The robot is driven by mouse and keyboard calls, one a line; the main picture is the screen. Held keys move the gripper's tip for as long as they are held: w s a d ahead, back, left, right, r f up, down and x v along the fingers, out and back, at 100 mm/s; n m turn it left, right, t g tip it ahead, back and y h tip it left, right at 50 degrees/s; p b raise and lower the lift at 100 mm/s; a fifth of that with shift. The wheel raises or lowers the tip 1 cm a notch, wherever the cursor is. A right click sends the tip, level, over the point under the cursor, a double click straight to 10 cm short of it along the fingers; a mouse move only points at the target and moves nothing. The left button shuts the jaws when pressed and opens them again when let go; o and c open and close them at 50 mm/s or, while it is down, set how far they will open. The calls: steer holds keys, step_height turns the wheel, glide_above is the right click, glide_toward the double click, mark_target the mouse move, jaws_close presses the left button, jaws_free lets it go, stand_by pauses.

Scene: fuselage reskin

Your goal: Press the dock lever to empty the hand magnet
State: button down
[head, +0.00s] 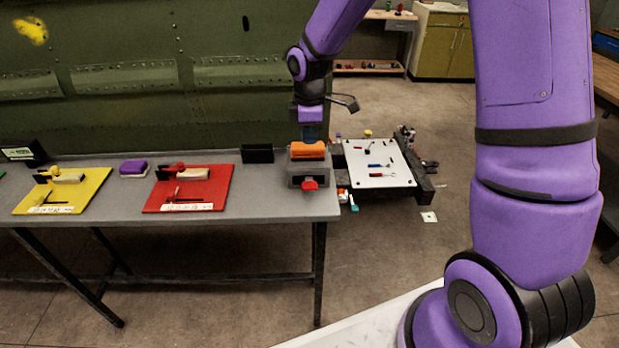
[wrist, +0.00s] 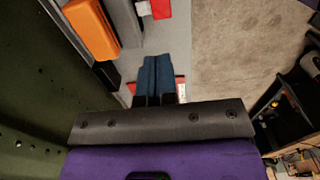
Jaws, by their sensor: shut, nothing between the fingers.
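The dock (head: 308,170) is a grey block at the right end of the grey table, with a red lever (head: 310,184) at its front. The orange hand magnet (head: 308,150) sits on top of the dock. In the wrist view the magnet (wrist: 92,28) is at the upper left, the dock (wrist: 124,22) beside it and the red lever (wrist: 160,8) at the top edge. My gripper (head: 311,134) points down behind and just above the magnet in the head view, apart from the lever. Its blue fingers (wrist: 158,62) are together and empty.
A red board (head: 215,188) and a yellow board (head: 90,195) with clamps lie on the table (head: 260,205). A purple block (head: 133,168) and a black block (head: 258,153) stand near the green fuselage panel (head: 130,100). A white-topped cart (head: 375,160) stands right of the table.

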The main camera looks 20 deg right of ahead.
mark_target(310, 185)
step_height(310, 185, down, 14)
stand_by(0.7)
